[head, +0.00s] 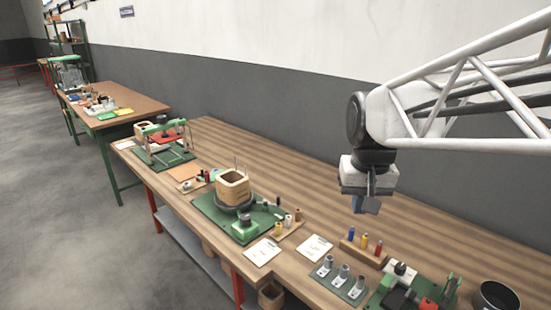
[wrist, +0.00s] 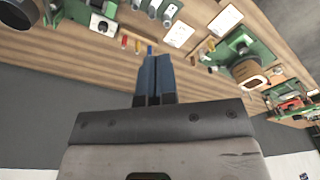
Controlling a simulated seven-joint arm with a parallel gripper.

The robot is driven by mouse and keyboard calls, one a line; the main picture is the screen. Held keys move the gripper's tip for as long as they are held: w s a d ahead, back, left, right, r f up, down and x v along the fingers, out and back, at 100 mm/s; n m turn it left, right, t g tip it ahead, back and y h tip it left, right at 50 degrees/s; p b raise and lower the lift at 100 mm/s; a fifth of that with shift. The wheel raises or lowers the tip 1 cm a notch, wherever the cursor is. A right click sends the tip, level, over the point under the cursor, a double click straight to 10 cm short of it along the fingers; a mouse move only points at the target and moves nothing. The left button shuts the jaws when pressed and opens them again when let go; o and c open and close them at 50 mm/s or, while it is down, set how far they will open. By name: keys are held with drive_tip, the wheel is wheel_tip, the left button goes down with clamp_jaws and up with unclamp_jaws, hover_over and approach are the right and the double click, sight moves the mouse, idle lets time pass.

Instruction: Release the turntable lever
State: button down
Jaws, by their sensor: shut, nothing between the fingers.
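In the head view my gripper (head: 358,204) hangs above the back of the wooden bench, to the right of the turntable. In the wrist view its two blue fingers (wrist: 153,62) are together with nothing between them. The turntable is a dark round disc on a green base plate (head: 215,214), with a square wooden block (head: 233,187) on it. A green device (head: 245,226) sits at the plate's front corner. A small dark lever-like part with a green end (head: 265,203) stands at its right; I cannot tell if it is the lever. My gripper is well apart from all of these.
A rack with blue, red and yellow pieces (head: 362,246) stands below my gripper. Grey metal parts (head: 342,276), a green machine (head: 405,290) and a dark bowl (head: 495,297) are at the right. White cards (head: 263,251) lie in front. The back of the bench (head: 310,205) is clear.

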drive_tip(key=w+a+g, duration=0.1)
drive_tip(key=w+a, duration=0.2)
drive_tip(key=w, duration=1.1)
drive_tip(key=w+a+g, duration=0.1)
drive_tip(key=w+a, duration=0.1)
drive_tip(key=w, duration=1.1)
drive_tip(key=w+a+f+g, duration=0.1)
drive_tip(key=w+a+f, duration=0.3)
drive_tip(key=w+f, duration=0.5)
drive_tip(key=w+a+f+m+g, duration=0.1)
drive_tip(key=w+a+f, duration=0.3)
drive_tip(key=w+f, duration=0.5)
drive_tip(key=w+g, duration=0.1)
drive_tip(key=w, duration=0.7)
drive_tip(key=shift+a+f+g+y, duration=0.15)
drive_tip(key=shift+g+y, duration=0.15)
